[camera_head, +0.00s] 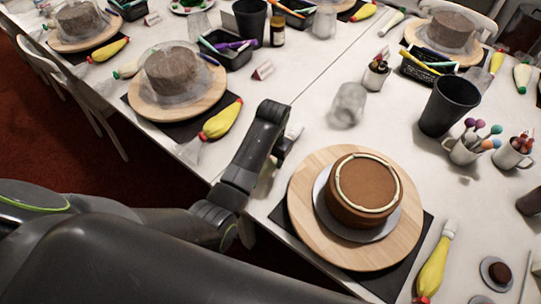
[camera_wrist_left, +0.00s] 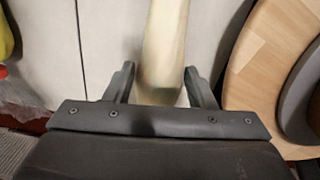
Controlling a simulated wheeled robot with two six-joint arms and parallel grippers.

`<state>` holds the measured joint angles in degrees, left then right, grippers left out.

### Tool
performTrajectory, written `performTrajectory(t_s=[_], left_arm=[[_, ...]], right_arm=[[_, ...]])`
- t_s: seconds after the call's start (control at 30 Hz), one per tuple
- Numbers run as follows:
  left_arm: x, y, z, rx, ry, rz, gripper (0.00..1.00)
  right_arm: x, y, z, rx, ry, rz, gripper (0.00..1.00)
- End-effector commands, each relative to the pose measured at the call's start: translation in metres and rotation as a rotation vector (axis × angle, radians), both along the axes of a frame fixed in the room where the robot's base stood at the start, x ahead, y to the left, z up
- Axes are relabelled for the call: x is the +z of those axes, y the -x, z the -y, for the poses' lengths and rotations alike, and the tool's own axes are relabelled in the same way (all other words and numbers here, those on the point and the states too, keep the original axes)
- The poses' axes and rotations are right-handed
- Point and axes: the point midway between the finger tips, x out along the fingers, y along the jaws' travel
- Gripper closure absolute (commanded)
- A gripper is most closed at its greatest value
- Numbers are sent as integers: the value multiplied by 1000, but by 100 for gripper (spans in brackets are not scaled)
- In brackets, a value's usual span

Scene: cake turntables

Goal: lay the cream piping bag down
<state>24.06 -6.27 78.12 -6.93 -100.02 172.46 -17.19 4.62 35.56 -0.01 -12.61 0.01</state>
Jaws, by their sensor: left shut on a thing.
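The cream piping bag (camera_wrist_left: 165,45) is between the two fingers of my left gripper (camera_wrist_left: 160,88) in the left wrist view, pointing away over the white table. In the head view my left gripper (camera_head: 284,148) is shut on it, left of the near cake, and only a small pale end of the bag (camera_head: 295,131) shows beside the dark fingers. The rest is hidden by the gripper. I cannot tell whether the bag touches the table. The brown cake (camera_head: 366,198) has a cream ring on top. My right gripper is not in view.
The cake's wooden turntable (camera_head: 301,217) is right of my left gripper. A yellow piping bag (camera_head: 222,119) lies to the left, another (camera_head: 434,268) at the right front. A clear jar (camera_head: 348,104) and a black cup (camera_head: 449,105) stand behind. White table between gripper and jar is bare.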

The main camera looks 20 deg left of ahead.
Motion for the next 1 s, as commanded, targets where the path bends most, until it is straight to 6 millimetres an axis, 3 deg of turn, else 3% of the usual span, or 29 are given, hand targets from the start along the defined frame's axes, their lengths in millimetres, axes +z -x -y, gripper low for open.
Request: performTrajectory(t_s=[1.0], left_arm=[[-20,0,0,0,0,1,58]], right_arm=[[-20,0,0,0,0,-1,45]])
